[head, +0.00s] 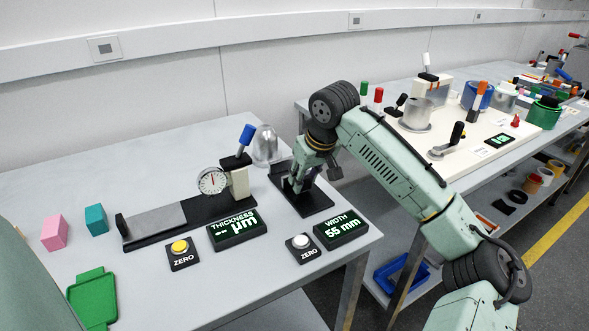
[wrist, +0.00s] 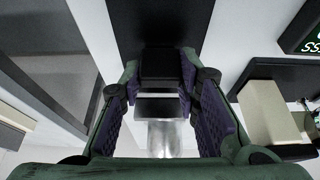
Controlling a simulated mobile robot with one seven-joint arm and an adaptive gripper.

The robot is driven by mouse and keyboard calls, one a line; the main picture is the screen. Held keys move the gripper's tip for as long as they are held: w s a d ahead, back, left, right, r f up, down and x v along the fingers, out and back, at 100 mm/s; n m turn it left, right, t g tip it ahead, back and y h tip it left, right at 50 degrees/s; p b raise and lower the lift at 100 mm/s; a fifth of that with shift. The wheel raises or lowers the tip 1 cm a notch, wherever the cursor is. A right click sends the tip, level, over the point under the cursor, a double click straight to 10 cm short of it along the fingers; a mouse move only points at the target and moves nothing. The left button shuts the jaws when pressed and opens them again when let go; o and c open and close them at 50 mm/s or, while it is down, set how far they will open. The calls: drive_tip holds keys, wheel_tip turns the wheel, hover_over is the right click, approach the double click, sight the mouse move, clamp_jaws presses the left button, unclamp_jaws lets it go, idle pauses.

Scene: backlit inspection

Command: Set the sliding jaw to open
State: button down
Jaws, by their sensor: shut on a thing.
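My gripper (head: 300,183) is lowered over the black base (head: 316,206) of the width gauge, near the table's right end. The wrist view shows its two purple-padded fingers (wrist: 160,72) on either side of a black block, the sliding jaw (wrist: 160,66), shut on it. In the head view the jaw is mostly hidden by my gripper. The width display (head: 341,228) in front reads 55 mm. A second dark bar and a shiny metal piece (wrist: 163,138) show below the jaw in the wrist view.
Left of my gripper stands the thickness gauge with a dial (head: 212,181) and blue-tipped lever (head: 246,134). A shiny rounded cylinder (head: 265,146) stands behind. Yellow (head: 181,248) and white (head: 300,241) zero buttons are in front. A gap separates this table from the crowded right bench.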

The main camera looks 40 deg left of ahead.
drive_tip(key=shift+s+d+f, duration=0.1)
drive_tip(key=shift+s+d, duration=0.3)
drive_tip(key=shift+d, duration=0.5)
drive_tip(key=shift+s+d, duration=0.35)
drive_tip(key=shift+d, duration=0.5)
drive_tip(key=c, duration=1.2)
unclamp_jaws()
drive_tip(key=shift+d, duration=0.1)
drive_tip(key=shift+r, duration=0.45)
drive_tip(key=v, duration=1.1)
drive_tip(key=shift+d, duration=0.25)
drive_tip(key=shift+s, duration=0.1)
